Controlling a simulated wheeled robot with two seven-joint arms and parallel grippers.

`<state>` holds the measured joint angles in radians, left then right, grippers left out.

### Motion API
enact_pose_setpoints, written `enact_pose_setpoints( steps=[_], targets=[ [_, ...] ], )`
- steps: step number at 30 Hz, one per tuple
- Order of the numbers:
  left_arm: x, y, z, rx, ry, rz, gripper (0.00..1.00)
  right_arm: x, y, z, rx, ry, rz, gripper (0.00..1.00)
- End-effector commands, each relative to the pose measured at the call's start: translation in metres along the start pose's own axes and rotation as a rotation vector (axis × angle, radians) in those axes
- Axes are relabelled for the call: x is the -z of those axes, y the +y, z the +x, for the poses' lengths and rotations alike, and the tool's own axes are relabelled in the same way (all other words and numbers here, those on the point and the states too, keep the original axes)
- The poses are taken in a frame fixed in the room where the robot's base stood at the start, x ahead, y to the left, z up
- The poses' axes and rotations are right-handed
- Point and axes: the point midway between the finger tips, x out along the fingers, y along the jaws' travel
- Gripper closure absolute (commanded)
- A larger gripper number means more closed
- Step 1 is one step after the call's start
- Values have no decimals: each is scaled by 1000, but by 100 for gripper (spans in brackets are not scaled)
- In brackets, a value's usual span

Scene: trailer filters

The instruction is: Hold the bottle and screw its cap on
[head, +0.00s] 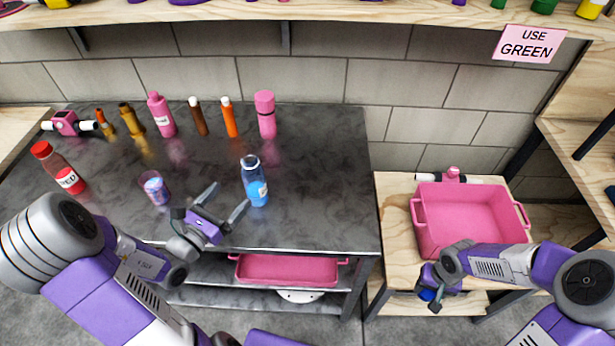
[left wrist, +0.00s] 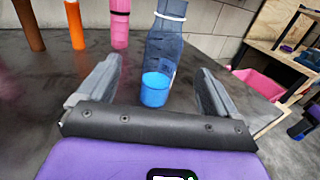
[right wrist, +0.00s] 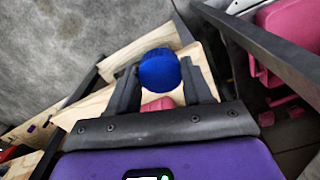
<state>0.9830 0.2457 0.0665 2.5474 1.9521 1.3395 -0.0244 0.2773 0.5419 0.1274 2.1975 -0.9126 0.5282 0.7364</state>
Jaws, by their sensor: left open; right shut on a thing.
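A clear blue bottle (head: 254,182) without a cap stands upright on the dark table, with blue liquid at its bottom. It also shows in the left wrist view (left wrist: 160,60), just beyond and between the fingers. My left gripper (head: 228,198) is open and empty, its fingers pointing at the bottle from the left. My right gripper (head: 436,301) is shut on a blue cap (right wrist: 160,69), held between its fingertips. It is low in front of the wooden side table, away from the bottle. The cap is mostly hidden by the gripper in the head view.
A red bottle (head: 60,168) and a small cup (head: 154,187) stand on the table's left. Several bottles line the back, including a pink one (head: 265,114). A pink crate (head: 470,222) sits on the wooden table (head: 393,200). The dark table's right part is clear.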

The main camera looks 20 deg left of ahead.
Motion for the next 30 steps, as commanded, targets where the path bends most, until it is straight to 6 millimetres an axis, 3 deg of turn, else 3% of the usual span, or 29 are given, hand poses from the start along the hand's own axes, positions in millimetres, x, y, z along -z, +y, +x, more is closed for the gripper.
enact_pose_setpoints(
  steps=[5, 15, 30],
  targets=[
    [2, -1, 11, 5, 0, 0, 7, 0, 0, 3, 0, 0, 0, 78],
    [2, -2, 64, 5, 1, 0, 7, 0, 0, 15, 0, 0, 0, 78],
    [5, -4, 78, 6, 0, 0, 7, 0, 0, 20, 0, 0, 0, 78]
  ],
)
